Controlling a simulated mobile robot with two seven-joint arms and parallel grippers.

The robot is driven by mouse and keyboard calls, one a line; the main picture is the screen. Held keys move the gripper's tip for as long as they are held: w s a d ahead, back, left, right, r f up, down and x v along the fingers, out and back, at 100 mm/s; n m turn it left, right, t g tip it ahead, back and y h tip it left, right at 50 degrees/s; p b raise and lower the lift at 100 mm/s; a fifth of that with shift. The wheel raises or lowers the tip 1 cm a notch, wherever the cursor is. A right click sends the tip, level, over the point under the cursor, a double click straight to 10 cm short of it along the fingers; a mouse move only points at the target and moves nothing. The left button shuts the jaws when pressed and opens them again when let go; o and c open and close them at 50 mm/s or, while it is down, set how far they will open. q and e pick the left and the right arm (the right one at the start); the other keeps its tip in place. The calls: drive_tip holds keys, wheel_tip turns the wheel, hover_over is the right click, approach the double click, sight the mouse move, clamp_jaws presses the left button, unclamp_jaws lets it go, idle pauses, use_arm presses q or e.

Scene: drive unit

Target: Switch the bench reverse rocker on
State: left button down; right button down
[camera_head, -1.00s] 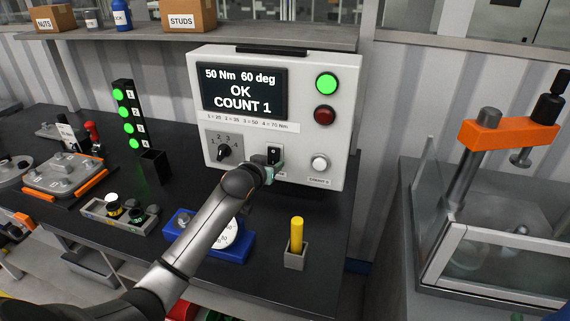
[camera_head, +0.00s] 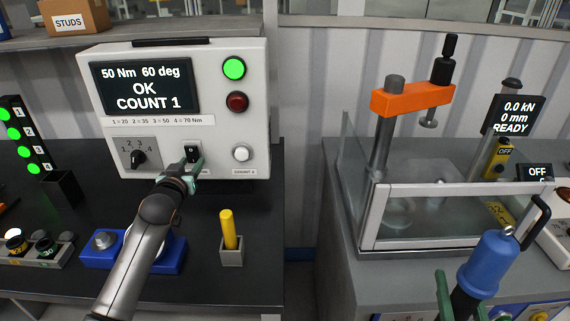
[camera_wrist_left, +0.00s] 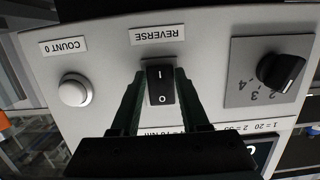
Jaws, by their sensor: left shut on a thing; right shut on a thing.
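The control box (camera_head: 212,60) stands on the bench, its display reading "50 Nm 60 deg OK COUNT 1". The black reverse rocker (camera_wrist_left: 161,86) is marked I and O, with I nearer the REVERSE label. Which side is pressed in I cannot tell. The rocker (camera_head: 191,152) also shows in the head view. My left gripper (camera_wrist_left: 161,76) has its green fingers on either side of the rocker, shut on it. My right gripper (camera_head: 470,300) is low at the right, shut on a blue tool (camera_head: 490,262) with a black handle; the grip is partly cut off.
A selector knob (camera_head: 138,158) sits left of the rocker, and a white button (camera_head: 241,153) to its right. A yellow peg (camera_head: 228,228) in a holder stands below the box. A press with an orange arm (camera_head: 412,97) and clear guards stands at the right.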

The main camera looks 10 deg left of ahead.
use_arm(q)
drive_tip(key=shift+f+t+b, duration=0.35)
drive_tip(key=shift+t+b, duration=0.15)
drive_tip(key=shift+b, duration=0.2)
use_arm(e)
wheel_tip(320, 180, down, 2)
drive_tip(key=shift+f, duration=0.15)
use_arm(q)
drive_tip(key=shift+w+r, duration=0.1)
drive_tip(key=shift+r, duration=0.05)
use_arm(e)
drive_tip(key=shift+f, duration=0.1)
use_arm(q)
drive_tip(key=shift+c, duration=2)
unclamp_jaws()
drive_tip(key=shift+r, duration=0.1)
